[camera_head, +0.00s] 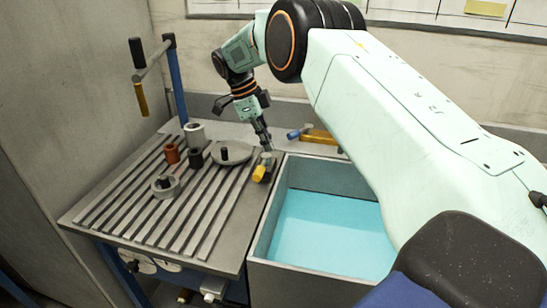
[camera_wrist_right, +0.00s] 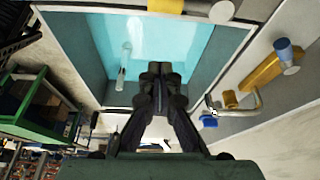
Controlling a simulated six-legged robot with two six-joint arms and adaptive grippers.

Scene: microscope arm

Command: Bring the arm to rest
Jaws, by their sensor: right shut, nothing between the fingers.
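My right arm, pale green with dark joints, crosses the head view from the right. My right gripper (camera_head: 268,149) is shut and empty, pointing down near the edge between the slotted table (camera_head: 215,215) and the open bin (camera_head: 262,243). Just below its tips is a small yellow-ended piece (camera_head: 259,173); I cannot tell whether they touch. In the right wrist view my closed dark fingers (camera_wrist_right: 161,72) show against the blue-floored bin (camera_wrist_right: 85,60). A yellow part (camera_wrist_right: 165,5) shows at that view's top edge. My left gripper is not in view.
On the table stand a grey round plate (camera_head: 232,152), a grey ring (camera_head: 165,186), a red-brown cylinder (camera_head: 171,154) and a pale cylinder (camera_head: 195,133). A blue post (camera_head: 178,85) with a handled crossbar rises behind. A yellow bracket (camera_head: 319,136) lies behind the bin.

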